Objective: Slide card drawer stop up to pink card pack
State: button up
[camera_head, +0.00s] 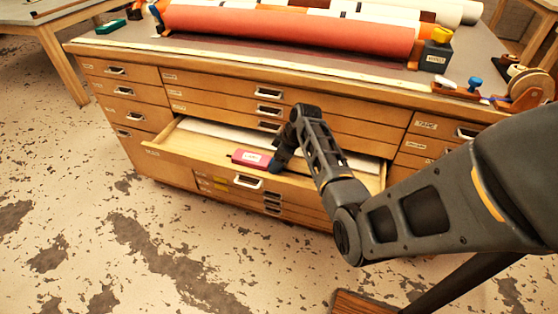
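The card drawer (205,148) is pulled open at the middle of the wooden cabinet, with a white sheet inside towards its back. The pink card pack (249,157) with a pale label lies inside near the drawer front. My gripper (279,162) reaches down into the drawer just right of the pink pack. Its fingers are small and dark, so I cannot tell whether they are open or shut, or whether they touch the pack. I cannot make out the drawer stop clearly; my gripper and arm cover the area right of the pack.
A large red roll (290,30) lies along the cabinet top (130,42). A dark block with a yellow top (437,50) and a tape dispenser (525,88) stand at the right. A second table (60,22) is at the upper left. The floor in front is clear at the left.

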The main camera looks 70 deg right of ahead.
jog(key=shift+o, duration=0.3)
jog(key=v, duration=0.8)
jog(key=shift+p, duration=0.3)
jog(key=shift+f, duration=0.1)
